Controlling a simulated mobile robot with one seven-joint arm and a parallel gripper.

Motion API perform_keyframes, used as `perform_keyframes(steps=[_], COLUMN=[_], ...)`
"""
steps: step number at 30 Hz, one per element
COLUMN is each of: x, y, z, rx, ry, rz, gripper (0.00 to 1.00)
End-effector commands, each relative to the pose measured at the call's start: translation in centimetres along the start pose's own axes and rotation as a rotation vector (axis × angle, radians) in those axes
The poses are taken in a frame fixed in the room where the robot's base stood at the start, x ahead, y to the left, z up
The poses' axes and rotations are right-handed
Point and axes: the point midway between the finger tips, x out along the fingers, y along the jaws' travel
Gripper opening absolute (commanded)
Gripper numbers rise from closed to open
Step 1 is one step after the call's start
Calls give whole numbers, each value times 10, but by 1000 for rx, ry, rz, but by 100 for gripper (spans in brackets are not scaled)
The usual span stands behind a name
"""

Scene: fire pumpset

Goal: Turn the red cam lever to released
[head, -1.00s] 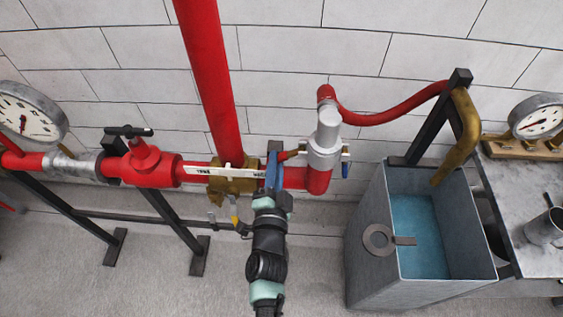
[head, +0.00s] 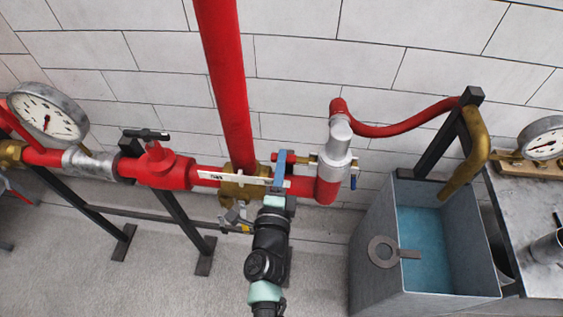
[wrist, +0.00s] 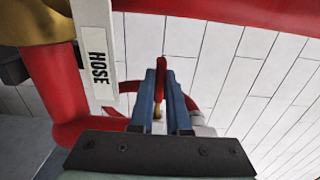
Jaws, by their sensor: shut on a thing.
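The red cam lever (wrist: 161,75) stands between the blue fingers of my gripper (wrist: 160,92) in the wrist view, and the fingers are shut on it. In the head view my gripper (head: 281,168) reaches up past the red pipe, with a red tip of the lever (head: 274,157) showing just left of the fingers. The lever sits beside the silver coupling (head: 338,153) on the short red outlet. Most of the lever is hidden by the fingers.
A white HOSE label plate (wrist: 97,60) is close left of my fingers; it also shows in the head view (head: 232,178) by the brass valve. A red hose (head: 400,130) arcs right to a grey water tank (head: 375,260). A red riser (head: 225,90) stands behind.

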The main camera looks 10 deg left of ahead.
Motion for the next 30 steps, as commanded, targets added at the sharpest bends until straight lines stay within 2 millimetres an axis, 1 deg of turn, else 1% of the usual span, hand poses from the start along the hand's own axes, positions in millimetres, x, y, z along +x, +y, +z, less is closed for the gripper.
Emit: perform_keyframes(steps=[12, 13, 15, 25, 28, 30], x=[0, 0, 0, -2, -8, -17], y=[-1, -1, -1, 0, 1, 2], z=[-1, -1, -1, 0, 0, 0], rx=[11, 11, 10, 8, 8, 9], ry=[1, 1, 2, 1, 0, 0], rz=[-1, -1, -1, 0, 1, 2], gripper=[0, 16, 28, 28, 28, 28])
